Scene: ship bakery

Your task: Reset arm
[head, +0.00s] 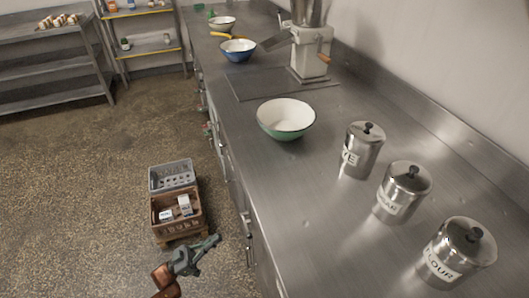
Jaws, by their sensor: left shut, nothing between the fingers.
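My left gripper (208,245) shows at the bottom of the head view, left of the steel counter (300,200). It is over the floor, in front of the brown crate. Its fingers are shut with nothing between them, and it points right toward the counter front. A short orange-brown part of my left arm shows below it. My right gripper is not in view.
A green-and-white bowl (287,118) and three lidded canisters (362,150) stand on the counter. A mill (310,50) and a blue bowl (238,50) are farther back. A grey crate (171,176) and a brown crate (176,213) sit on the floor. Open floor (70,200) lies left.

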